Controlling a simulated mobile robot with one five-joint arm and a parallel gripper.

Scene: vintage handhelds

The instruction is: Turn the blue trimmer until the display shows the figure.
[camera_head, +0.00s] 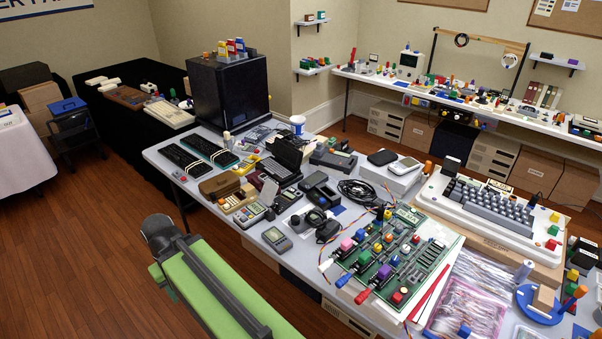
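A green circuit board (412,262) lies on the long grey table, with several coloured blocks or knobs on it. A small blue block (359,235) near its left edge may be the blue trimmer; it is too small to read its setting. A pink block (346,244) sits beside it and a purple one (384,272) is nearer the front. I cannot tell which display is meant, and no figure is readable. My green and dark grey arm reaches in from the bottom, left of the table and apart from the board. No gripper fingers can be made out.
A grey handheld (276,239) lies near the table's front edge. Red and blue plugs with wires lie at the board's left. A white keyboard (488,212) stands behind it, and a clear bag (468,306) lies to its right. Open wooden floor (75,270) is at left.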

